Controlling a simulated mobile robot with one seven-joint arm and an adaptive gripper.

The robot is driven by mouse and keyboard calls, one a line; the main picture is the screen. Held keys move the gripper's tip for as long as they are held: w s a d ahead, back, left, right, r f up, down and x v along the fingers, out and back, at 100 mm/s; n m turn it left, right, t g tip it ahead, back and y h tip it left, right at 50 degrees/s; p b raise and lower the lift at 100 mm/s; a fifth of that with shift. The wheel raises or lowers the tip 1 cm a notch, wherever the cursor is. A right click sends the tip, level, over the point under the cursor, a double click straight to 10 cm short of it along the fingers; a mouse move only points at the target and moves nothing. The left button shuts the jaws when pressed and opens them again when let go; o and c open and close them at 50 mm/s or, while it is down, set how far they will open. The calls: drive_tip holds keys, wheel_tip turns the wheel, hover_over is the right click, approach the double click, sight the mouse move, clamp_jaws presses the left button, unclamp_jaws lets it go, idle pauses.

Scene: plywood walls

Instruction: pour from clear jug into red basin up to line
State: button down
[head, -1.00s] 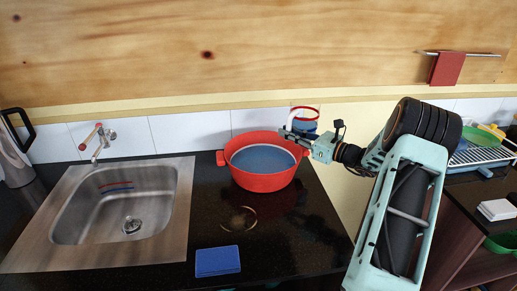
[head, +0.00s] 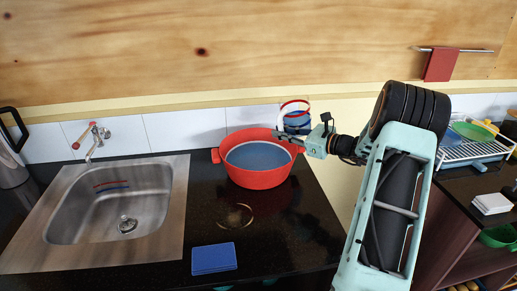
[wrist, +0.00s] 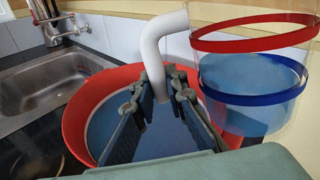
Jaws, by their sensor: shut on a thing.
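The clear jug (head: 296,122) has a red rim, a blue band and blue liquid inside. It is at the back right of the red basin (head: 262,180), and its rim looks tilted. In the wrist view the jug (wrist: 250,72) is at the right, and its white bent handle (wrist: 152,48) runs down between my fingers. My gripper (head: 284,134) is shut on that handle above the basin's right rim. The basin holds blue-grey liquid (head: 258,156), with a pale ring on the inner wall above it. I see no stream between jug and basin.
A steel sink (head: 110,205) with a tap (head: 94,142) is to the left. A blue cloth or sponge (head: 214,258) lies on the dark counter in front. A dish rack (head: 472,150) stands at the far right. A plywood wall is behind.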

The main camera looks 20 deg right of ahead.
drive_tip(key=shift+a+f+n+h, duration=0.1)
drive_tip(key=shift+f+n+h, duration=0.2)
drive_tip(key=shift+f+n, duration=0.1)
drive_tip(key=shift+a+r, duration=0.1)
drive_tip(key=shift+r, duration=0.1)
drive_tip(key=shift+a+n+g+h, duration=0.15)
drive_tip(key=shift+n+g+h, duration=0.3)
drive_tip(key=shift+n, duration=0.25)
drive_tip(key=shift+a+f+n+g+h+b, duration=0.1)
drive_tip(key=shift+f+n+g+h+b, duration=0.2)
drive_tip(key=shift+f+n+b, duration=0.35)
drive_tip(key=shift+d+f+n+h, duration=0.35)
drive_tip(key=shift+f+h, duration=0.3)
drive_tip(key=shift+d+f+n+g+h+b, duration=0.25)
drive_tip(key=shift+d+f+n+h+b, duration=0.1)
drive_tip(key=shift+d+f+n+h, duration=0.55)
idle(1.7)
drive_tip(key=shift+d+r+n+h, duration=0.3)
drive_tip(key=shift+r+n+h, duration=0.1)
drive_tip(key=shift+h, duration=0.1)
idle(1.9)
